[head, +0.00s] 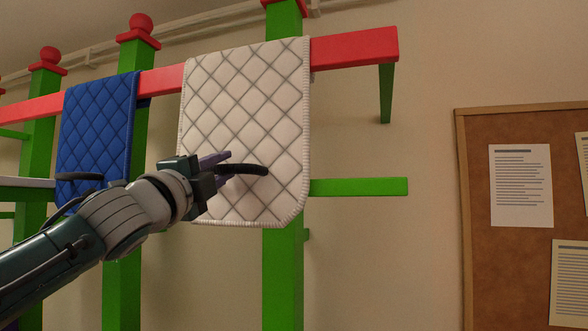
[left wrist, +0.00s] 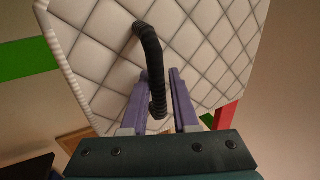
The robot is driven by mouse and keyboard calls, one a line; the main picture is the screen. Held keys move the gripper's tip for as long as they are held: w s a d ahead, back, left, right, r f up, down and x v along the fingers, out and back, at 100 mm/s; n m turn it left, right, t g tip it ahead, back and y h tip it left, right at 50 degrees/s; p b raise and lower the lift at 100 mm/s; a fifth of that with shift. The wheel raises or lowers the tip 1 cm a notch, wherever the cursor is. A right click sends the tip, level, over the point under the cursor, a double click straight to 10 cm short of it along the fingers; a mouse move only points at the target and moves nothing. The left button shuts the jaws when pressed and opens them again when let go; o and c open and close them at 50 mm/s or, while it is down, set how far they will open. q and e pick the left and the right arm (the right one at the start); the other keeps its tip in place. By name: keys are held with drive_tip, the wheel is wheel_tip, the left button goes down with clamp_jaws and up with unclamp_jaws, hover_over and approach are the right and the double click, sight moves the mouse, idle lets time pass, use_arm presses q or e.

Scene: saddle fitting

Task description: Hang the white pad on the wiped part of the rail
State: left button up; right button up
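The white quilted pad (head: 243,110) hangs draped over the red rail (head: 354,48), close to the rail's right end. A black loop handle (head: 245,169) stands out from the pad's front; it also shows in the left wrist view (left wrist: 151,50). My left gripper (head: 222,168) is in front of the pad. Its purple fingers are apart, one on each side of the handle, with a small gap beside it in the left wrist view (left wrist: 157,88). No wiped mark can be told on the rail, and the part under the pad is hidden. My right gripper is out of view.
A blue quilted pad (head: 97,125) with a dark handle hangs on the rail to the left. Green posts (head: 283,270) carry the rail, and a green bar (head: 360,187) juts out right of the white pad. A cork board (head: 510,120) is on the right wall.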

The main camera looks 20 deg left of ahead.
use_arm(q)
drive_tip(key=o, duration=0.5)
drive_tip(key=shift+r, duration=0.1)
drive_tip(key=shift+c, duration=0.2)
drive_tip(key=b+v, duration=0.5)
drive_tip(key=v, duration=0.4)
drive_tip(key=s+d+f+n+g+y, duration=0.15)
drive_tip(key=s+f+n+g, duration=0.35)
drive_tip(key=f, duration=0.6)
drive_tip(key=s+d+f+n+g, duration=0.2)
drive_tip(key=s+f+n+g, duration=0.3)
drive_tip(key=f, duration=0.6)
drive_tip(key=s+d+f+n+g, duration=0.1)
drive_tip(key=s+f+n+g, duration=0.2)
drive_tip(key=s+f, duration=0.6)
drive_tip(key=s+d+f+n+g+h, duration=0.1)
drive_tip(key=s+d+f+n+g, duration=0.25)
drive_tip(key=s+f+g, duration=0.6)
wheel_tip(320, 180, up, 17)
drive_tip(key=s+t+p, duration=0.2)
drive_tip(key=t+p, duration=0.1)
drive_tip(key=p, duration=1.2)
drive_tip(key=shift+s+d+t, duration=0.25)
drive_tip(key=shift+d+t, duration=0.1)
drive_tip(key=shift+d, duration=0.1)
